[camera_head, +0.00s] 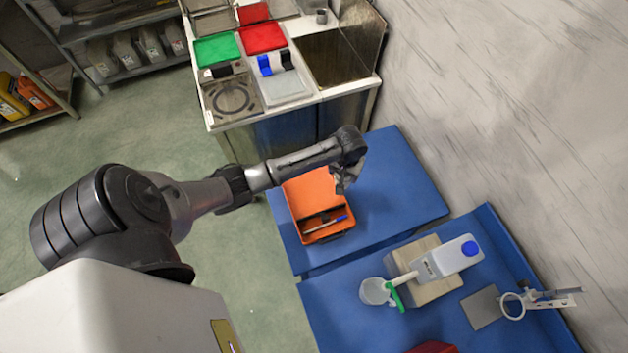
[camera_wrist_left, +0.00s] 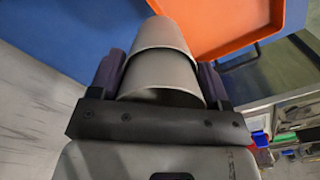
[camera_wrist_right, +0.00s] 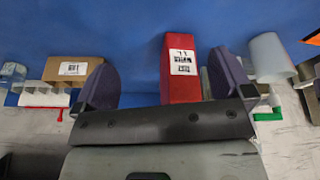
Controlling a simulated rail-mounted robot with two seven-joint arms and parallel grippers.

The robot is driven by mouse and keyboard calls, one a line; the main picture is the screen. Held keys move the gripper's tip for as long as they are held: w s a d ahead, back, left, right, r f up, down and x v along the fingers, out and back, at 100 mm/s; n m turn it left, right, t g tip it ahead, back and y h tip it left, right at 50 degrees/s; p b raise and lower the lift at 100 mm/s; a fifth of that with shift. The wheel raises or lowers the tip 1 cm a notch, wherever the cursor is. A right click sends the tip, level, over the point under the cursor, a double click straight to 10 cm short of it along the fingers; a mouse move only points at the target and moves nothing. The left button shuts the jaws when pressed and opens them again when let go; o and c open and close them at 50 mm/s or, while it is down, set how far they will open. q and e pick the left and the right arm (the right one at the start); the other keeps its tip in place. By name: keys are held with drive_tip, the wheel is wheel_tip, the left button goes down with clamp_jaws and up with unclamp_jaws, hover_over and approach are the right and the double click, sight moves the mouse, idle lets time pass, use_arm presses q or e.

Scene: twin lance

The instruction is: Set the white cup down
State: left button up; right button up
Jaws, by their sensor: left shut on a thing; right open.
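My left gripper (camera_wrist_left: 162,75) is shut on a pale grey-white cup (camera_wrist_left: 163,38), its fingers on either side of it. A seam or second rim crosses the cup, so I cannot tell if it is one cup or two nested. The orange box (camera_wrist_left: 215,22) is just beyond it. In the head view the left gripper (camera_head: 345,180) is over the right side of the orange box (camera_head: 303,190); the cup is not clear there. My right gripper (camera_wrist_right: 163,60) is open, with a red labelled box (camera_wrist_right: 181,85) showing between its fingers. It is not in the head view.
The orange box, holding a pen, lies on a blue table (camera_head: 400,175) with free room to its right. A nearer blue table (camera_head: 335,310) bears a white bottle (camera_head: 450,258), a pale vessel (camera_head: 373,291) and a ring stand (camera_head: 512,306). A counter (camera_head: 290,105) stands behind.

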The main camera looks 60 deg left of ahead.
use_arm(q)
drive_tip(key=shift+s+a+f+b, duration=0.2)
drive_tip(key=shift+s+a+f, duration=1.05)
drive_tip(key=shift+a+f, duration=0.5)
drive_tip(key=shift+s+a+f+b, duration=0.15)
drive_tip(key=shift+s+a+f, duration=1.15)
drive_tip(key=shift+f, duration=0.8)
drive_tip(key=shift+s+a+f+b, duration=0.2)
drive_tip(key=shift+s+a+f, duration=1)
drive_tip(key=shift+a+f, duration=0.55)
drive_tip(key=shift+d+f, duration=0.1)
drive_tip(key=shift+f, duration=0.1)
drive_tip(key=shift+f, duration=0.1)
drive_tip(key=o, duration=0.9)
